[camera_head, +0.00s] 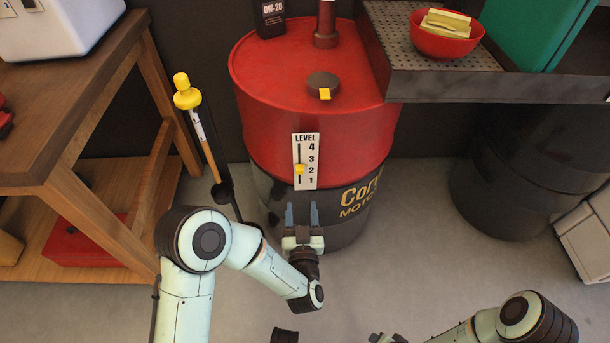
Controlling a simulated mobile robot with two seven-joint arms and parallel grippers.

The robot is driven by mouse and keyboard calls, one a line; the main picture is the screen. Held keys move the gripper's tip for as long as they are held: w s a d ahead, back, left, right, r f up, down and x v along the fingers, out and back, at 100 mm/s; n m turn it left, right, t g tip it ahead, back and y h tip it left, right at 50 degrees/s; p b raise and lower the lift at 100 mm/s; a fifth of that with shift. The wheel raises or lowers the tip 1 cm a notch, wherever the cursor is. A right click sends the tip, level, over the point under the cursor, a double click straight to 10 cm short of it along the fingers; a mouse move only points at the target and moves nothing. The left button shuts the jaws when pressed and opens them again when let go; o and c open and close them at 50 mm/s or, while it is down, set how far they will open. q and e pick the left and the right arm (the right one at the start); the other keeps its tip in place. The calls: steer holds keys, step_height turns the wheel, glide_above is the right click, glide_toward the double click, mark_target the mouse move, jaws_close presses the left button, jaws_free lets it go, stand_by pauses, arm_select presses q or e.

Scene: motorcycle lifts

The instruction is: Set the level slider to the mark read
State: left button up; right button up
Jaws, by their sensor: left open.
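The level slider is a yellow knob (299,169) on a white scale plate (311,162) marked LEVEL with 4, 3, 2, 1 from top to bottom. The knob sits beside the 2. The plate is on the front of a red and dark drum (265,130). A dipstick with a yellow handle (186,92) stands left of the drum; its pale rod turns tan lower down, and its small marks are too small to read. My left gripper (302,214) is open and empty, fingers upward, just below the plate. My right gripper (384,338) is barely visible at the bottom edge.
A wooden bench (60,110) stands at left, with a red case (85,242) on its lower shelf. A metal tray (395,50) with a red bowl (440,42) overhangs at upper right. A dark drum (500,190) stands below it. The floor between the drums is clear.

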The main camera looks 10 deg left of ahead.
mark_target(300, 172)
arm_select(q)
steer(key=b+x, duration=0.2)
steer(key=x, duration=0.9)
steer(key=shift+w+a+f, duration=0.1)
steer(key=shift+w, duration=0.2)
arm_select(e)
steer(key=shift+g, duration=0.7)
steer(key=s+f, duration=0.3)
steer(key=shift+s+d+f, duration=0.25)
steer(key=shift+d+f, duration=0.05)
arm_select(q)
steer(key=shift+c, duration=0.3)
jaws_close()
